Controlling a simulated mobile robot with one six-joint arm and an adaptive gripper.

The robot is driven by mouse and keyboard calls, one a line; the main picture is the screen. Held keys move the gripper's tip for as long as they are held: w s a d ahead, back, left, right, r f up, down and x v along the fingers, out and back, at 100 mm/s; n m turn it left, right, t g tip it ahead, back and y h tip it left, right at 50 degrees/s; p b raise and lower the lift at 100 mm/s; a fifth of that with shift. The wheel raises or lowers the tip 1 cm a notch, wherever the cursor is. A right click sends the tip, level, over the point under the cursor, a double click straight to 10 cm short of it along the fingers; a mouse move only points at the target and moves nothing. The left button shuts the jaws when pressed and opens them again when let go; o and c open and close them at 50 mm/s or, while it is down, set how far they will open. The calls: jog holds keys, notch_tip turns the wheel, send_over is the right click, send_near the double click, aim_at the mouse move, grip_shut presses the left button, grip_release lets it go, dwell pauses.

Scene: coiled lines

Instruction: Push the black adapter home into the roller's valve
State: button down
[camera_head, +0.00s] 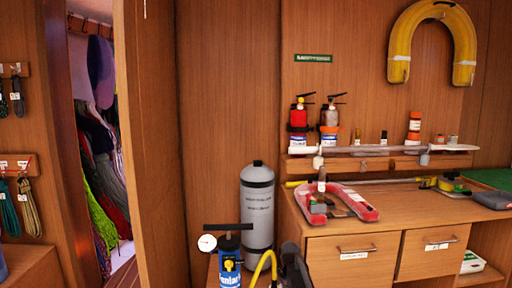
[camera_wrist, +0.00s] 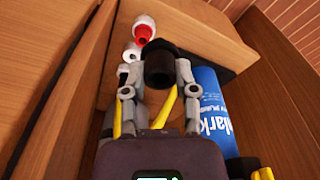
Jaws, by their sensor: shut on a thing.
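The black adapter (camera_wrist: 158,70) is between the fingertips of my gripper (camera_wrist: 157,92) in the wrist view, and the fingers are shut on it. A yellow hose (camera_wrist: 170,104) runs below it. A rounded white and red piece (camera_wrist: 143,28) and a small white piece with a dark opening (camera_wrist: 131,53) lie just beyond the adapter, up and to the left. I cannot tell for sure which is the roller or its valve, nor whether the adapter touches either. In the head view the yellow hose (camera_head: 262,264) shows beside a dark part at the bottom edge; the adapter cannot be made out there.
A blue pump (camera_head: 230,272) with a black T-handle and white gauge (camera_head: 207,243) stands beside the hose. A grey cylinder (camera_head: 258,215) stands behind it. A wooden cabinet (camera_head: 352,262) is to the right, bearing a red horseshoe-shaped float (camera_head: 350,203).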

jog(key=shift+w+f+b, duration=0.1)
jog(key=shift+f+b, duration=0.25)
jog(key=shift+f, duration=0.25)
notch_tip(320, 180, down, 7)
jog(key=b, duration=0.7)
jog(key=shift+s+r, duration=0.1)
jog(key=shift+s, duration=0.1)
